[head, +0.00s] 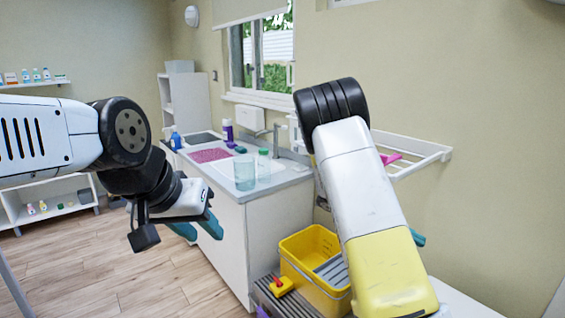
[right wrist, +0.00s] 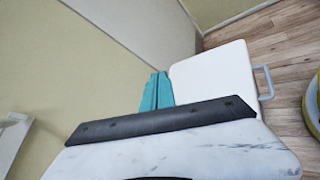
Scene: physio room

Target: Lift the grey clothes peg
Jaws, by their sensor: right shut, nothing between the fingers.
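I cannot make out a grey clothes peg in either view. My right gripper (right wrist: 157,92) shows in the right wrist view with its teal fingers together and nothing between them. In the head view my right forearm hides most of it; a bit of teal shows at the arm's right edge. My left gripper (head: 198,229) hangs in front of the counter, its two teal fingers apart and empty.
A white surface with a grey handle (right wrist: 215,75) lies beyond my right fingers. A wall drying rack (head: 425,154) holds something pink. A yellow bucket (head: 309,240) stands below. The sink counter (head: 222,180) holds a clear container (head: 245,172). Floor at left is clear.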

